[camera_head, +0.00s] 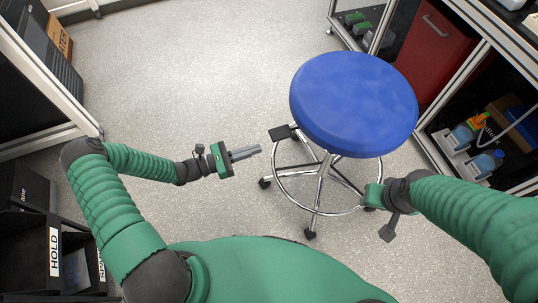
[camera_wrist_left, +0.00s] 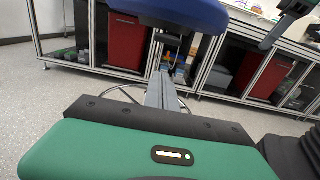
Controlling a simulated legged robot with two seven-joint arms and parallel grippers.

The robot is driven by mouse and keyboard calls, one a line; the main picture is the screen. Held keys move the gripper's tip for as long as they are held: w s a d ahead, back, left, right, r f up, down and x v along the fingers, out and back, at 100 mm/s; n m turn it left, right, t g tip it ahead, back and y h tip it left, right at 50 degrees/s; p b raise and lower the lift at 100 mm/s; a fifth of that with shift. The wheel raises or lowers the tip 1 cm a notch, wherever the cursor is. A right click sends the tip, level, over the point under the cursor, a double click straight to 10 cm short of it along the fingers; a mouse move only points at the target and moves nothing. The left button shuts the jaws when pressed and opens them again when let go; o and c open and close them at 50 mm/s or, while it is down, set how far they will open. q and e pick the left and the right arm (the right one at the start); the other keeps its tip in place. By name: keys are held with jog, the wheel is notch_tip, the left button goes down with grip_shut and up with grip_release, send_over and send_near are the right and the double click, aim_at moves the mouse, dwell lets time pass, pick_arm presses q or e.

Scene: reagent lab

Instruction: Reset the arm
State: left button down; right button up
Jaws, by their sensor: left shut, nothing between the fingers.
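My left gripper (camera_head: 246,153) is in the middle of the head view, shut and empty, over the open floor left of the blue stool. Its fingers point right, toward the stool's legs, and look apart from them. In the left wrist view my left gripper's shut fingers (camera_wrist_left: 165,93) point away from the camera, below the stool seat. My right arm comes in from the right in the head view. It bends by the stool's right side, and its gripper fingers are not visible there.
A stool with a round blue seat (camera_head: 354,103) and chrome base stands right of centre. Black bins labelled HOLD (camera_head: 54,251) stand at the lower left. Floor at upper centre (camera_head: 190,80) is clear.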

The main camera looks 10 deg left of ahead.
pick_arm(q)
jog(key=shift+s+a, duration=0.4)
jog(key=shift+a, duration=0.2)
jog(key=shift+d, duration=0.1)
jog(key=s+d+r+m+g+y, duration=0.1)
jog(key=s+d+m+g+y, duration=0.1)
jog(key=s+m+g+y, duration=0.8)
jog(key=s+a+r+m+t+y+p, duration=0.1)
jog(key=a+r+m+y+p, duration=0.1)
jog(key=r+m+p, duration=0.5)
jog(key=s+a+r+m+t+y+p, duration=0.1)
jog(key=r+m+y+p, duration=0.2)
jog(key=r+p, duration=1.6)
notch_tip(320, 180, up, 12)
jog(key=m, duration=0.4)
jog(key=shift+s+a+f+m+t+p, duration=0.15)
jog(key=shift+s+a+m+t+p, duration=0.15)
jog(key=shift+a+m+p, duration=0.1)
